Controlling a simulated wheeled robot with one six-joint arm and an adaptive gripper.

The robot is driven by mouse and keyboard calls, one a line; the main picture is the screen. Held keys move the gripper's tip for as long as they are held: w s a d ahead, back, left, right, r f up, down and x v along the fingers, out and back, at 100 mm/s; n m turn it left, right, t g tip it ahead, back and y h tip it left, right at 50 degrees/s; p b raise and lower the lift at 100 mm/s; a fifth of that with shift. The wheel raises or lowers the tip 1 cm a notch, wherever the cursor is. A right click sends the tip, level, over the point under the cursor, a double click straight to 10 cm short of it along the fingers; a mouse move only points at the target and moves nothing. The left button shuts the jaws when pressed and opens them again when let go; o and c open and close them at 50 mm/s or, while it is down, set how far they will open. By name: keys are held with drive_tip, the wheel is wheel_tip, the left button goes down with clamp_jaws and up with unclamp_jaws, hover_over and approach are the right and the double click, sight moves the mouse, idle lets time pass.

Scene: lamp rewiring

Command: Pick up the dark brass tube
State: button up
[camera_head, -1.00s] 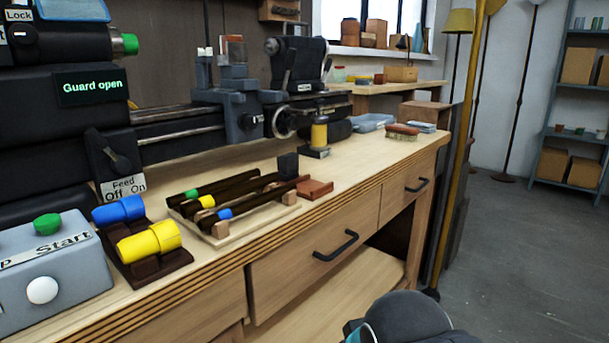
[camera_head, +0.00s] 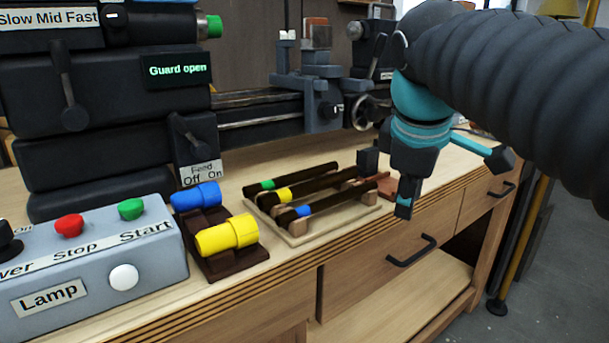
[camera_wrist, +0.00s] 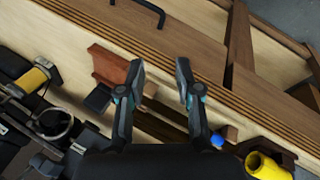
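Three dark brown tubes lie side by side on a pale wooden rack (camera_head: 297,239) on the bench. One has a green band (camera_head: 267,184), one a yellow band (camera_head: 284,193), the nearest a blue band (camera_head: 303,210). I cannot tell by colour which is the dark brass one. My gripper (camera_head: 453,184) is open and empty, above the bench's front edge, right of the rack. In the wrist view my gripper (camera_wrist: 160,80) has its fingers spread. A dark tube (camera_wrist: 160,126) shows beyond and between them, with the blue band (camera_wrist: 217,140) to the right. My gripper hides part of the rack there.
A reddish-brown block (camera_head: 386,188) lies at the rack's right end. A grey control box (camera_head: 95,262) is at the front left. The lathe (camera_head: 262,118) stands behind.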

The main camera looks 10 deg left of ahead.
drive_tip(key=w+a+r+n, duration=0.4)
drive_tip(key=a+r+n, duration=0.45)
drive_tip(key=a, duration=0.35)
drive_tip(key=n+p, duration=0.1)
drive_tip(key=n, duration=0.4)
approach(292, 174)
drive_tip(key=w+f, duration=0.2)
drive_tip(key=f, duration=0.1)
drive_tip(key=shift+a+f+h+b, duration=0.1)
drive_tip(key=shift+a+h+b, duration=0.05)
drive_tip(key=shift+h+b, duration=0.25)
drive_tip(key=shift+s+b+x, duration=0.2)
drive_tip(key=shift+b+x, duration=0.65)
drive_tip(key=shift+x, duration=1.85)
clamp_jaws()
